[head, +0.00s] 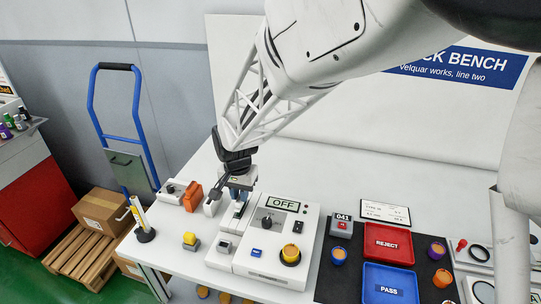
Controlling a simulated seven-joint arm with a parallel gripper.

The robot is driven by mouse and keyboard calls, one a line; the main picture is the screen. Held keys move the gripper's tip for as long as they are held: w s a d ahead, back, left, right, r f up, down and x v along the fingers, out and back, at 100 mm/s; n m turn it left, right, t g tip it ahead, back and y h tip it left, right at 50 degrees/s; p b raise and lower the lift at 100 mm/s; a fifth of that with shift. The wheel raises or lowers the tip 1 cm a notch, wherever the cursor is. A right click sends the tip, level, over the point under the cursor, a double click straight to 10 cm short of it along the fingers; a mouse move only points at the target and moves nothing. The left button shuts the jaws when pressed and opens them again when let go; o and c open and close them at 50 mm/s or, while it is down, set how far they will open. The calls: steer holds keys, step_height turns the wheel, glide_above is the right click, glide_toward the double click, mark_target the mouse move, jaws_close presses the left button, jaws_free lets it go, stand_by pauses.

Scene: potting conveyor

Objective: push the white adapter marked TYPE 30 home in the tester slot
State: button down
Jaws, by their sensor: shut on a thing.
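The tester (272,262) is a white box on the bench with a display reading OFF, a black knob and a yellow-ringed button. My gripper (240,193) points down over the left part of the tester, at its slot area. It is shut on what looks like the white adapter (239,209), a small pale piece mostly hidden by the fingers. Its TYPE 30 marking cannot be read. The slot is hidden under the gripper and the piece, so I cannot tell how deep the piece sits.
An orange block (193,197) and a white socket strip (172,191) lie left of the gripper. Right of the tester are a red REJECT tray (388,260) and a blue PASS tray (389,297) on a black mat.

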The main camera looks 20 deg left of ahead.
steer(key=shift+f, duration=0.9)
steer(key=c, duration=1)
jaws_free()
steer(key=shift+r, duration=3.85)
